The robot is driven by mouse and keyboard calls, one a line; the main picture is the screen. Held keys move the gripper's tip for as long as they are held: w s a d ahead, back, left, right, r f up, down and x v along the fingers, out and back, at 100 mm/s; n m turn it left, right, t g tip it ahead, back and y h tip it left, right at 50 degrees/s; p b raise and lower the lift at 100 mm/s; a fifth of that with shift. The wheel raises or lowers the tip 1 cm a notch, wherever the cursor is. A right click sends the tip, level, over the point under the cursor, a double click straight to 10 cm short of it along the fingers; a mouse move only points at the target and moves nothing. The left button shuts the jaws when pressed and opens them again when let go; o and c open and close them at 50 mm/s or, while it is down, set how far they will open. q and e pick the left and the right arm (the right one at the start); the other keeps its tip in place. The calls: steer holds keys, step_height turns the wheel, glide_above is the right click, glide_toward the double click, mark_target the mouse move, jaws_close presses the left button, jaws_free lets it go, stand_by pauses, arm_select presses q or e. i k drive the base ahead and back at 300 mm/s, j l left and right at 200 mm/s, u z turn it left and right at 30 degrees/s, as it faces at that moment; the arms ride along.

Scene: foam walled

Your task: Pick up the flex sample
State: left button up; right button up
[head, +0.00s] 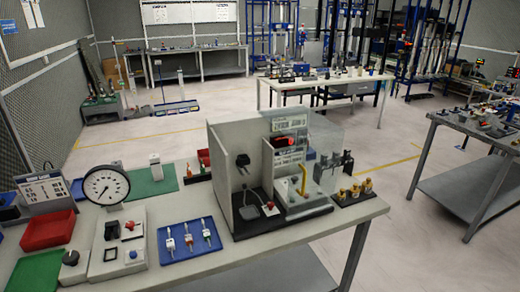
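I cannot tell for sure which item is the flex sample. Several small white pieces with thin stems (188,239) lie side by side on a blue tray (208,246) at the front middle of the near bench (250,246). Right of them, a yellow upright piece (303,180) stands on the light base of a grey-walled test rig (228,165) with a red display. Several brass-coloured parts (355,190) sit on a dark block at the bench's right end. Neither of my grippers is in view.
A round dial gauge (106,185), a red bin (48,230) and a green mat (150,182) are on the bench's left part. Another table (470,125) stands at the right, and a white-topped table (320,82) behind. Open floor (400,150) lies between them.

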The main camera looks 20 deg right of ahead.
mark_target(347, 152)
steer(key=z, duration=1.3)
